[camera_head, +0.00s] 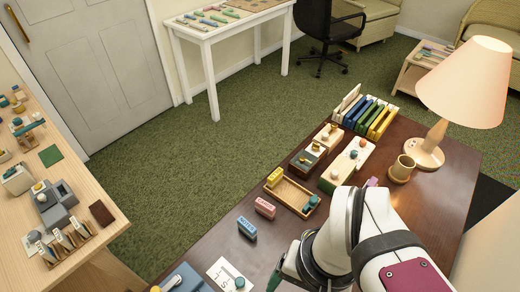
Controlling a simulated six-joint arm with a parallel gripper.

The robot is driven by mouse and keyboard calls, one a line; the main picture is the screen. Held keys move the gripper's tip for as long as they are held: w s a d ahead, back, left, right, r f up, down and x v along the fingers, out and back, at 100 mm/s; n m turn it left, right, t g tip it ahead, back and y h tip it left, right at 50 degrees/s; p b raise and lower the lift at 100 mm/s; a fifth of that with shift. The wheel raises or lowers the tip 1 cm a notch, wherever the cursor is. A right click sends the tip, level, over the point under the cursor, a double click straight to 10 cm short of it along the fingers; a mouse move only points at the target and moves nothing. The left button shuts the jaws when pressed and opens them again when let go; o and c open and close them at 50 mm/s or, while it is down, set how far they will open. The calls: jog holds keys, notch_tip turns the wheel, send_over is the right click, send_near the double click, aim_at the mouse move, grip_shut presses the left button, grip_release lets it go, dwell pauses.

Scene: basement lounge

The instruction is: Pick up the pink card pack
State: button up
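The pink card pack (265,208) stands on the dark wooden table, near its left edge, with lettering on its side. A blue pack (247,228) with lettering stands just in front of it and to the left, apart from it. My white arm reaches in from the lower right. The end of my arm (283,274) shows only in part at the bottom edge, to the right of and nearer than the packs. It is apart from the pink pack, and its fingers cannot be made out.
Boxes, a row of books (366,117), a mug (402,168) and a lamp (436,146) stand farther back. A white card (222,270) lies at the front.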

jog(key=o, duration=0.3)
jog(key=shift+o, duration=0.2)
jog(key=n+t+h, duration=1)
jog(key=n+h, duration=0.1)
jog(key=n, duration=2.2)
send_near(263, 208)
jog(key=d, duration=0.1)
jog(key=w, duration=0.1)
jog(key=d, duration=0.1)
jog(key=shift+w+d+f+n+t, duration=0.3)
jog(key=shift+f+n, duration=0.05)
jog(key=shift+n, duration=0.05)
jog(key=shift+y, duration=0.4)
jog(key=x, duration=0.5)
jog(key=shift+w+f, duration=0.25)
jog(key=shift+f, duration=0.15)
